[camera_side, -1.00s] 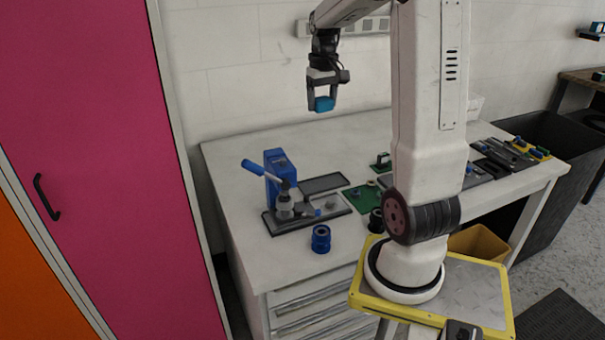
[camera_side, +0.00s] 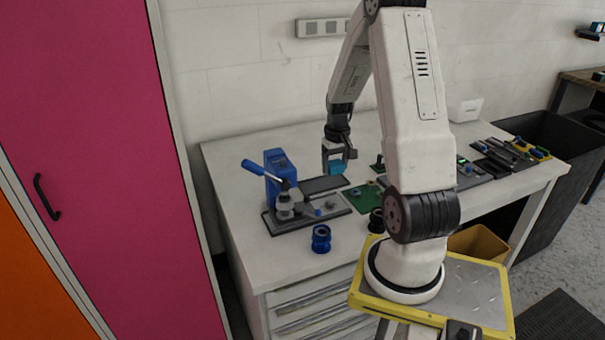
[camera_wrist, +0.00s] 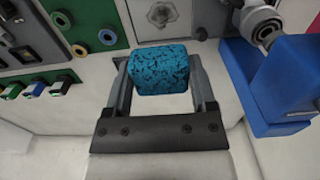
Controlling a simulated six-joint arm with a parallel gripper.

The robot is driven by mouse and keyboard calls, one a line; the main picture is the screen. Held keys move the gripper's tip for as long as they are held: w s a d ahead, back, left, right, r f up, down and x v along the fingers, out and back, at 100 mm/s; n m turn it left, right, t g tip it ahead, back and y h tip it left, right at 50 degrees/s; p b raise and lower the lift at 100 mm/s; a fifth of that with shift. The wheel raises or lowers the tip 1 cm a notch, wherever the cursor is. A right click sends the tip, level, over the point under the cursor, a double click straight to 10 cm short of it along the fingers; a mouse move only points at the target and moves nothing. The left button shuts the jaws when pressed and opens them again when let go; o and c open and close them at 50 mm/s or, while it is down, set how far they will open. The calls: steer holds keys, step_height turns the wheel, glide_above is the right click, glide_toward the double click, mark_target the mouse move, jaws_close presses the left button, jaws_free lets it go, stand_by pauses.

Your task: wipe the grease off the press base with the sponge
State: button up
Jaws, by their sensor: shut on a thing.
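My gripper (camera_side: 335,163) is shut on a blue speckled sponge (camera_side: 337,167), which sits between its fingers in the wrist view (camera_wrist: 160,70). The gripper hangs above the bench, to the right of the blue press (camera_side: 279,166). The press stands on a grey base plate (camera_side: 292,228) at the left of the bench; part of the press also shows at the right of the wrist view (camera_wrist: 285,85).
A blue spool (camera_side: 321,238) stands in front of the press base. A green mat (camera_side: 362,197) with rings lies right of the base, with a dark cup (camera_side: 376,220) nearby. Several tools lie farther right. Bare bench (camera_side: 235,170) shows left of the press.

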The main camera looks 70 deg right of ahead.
step_height(320, 180, down, 6)
steer(key=shift+r, duration=0.15)
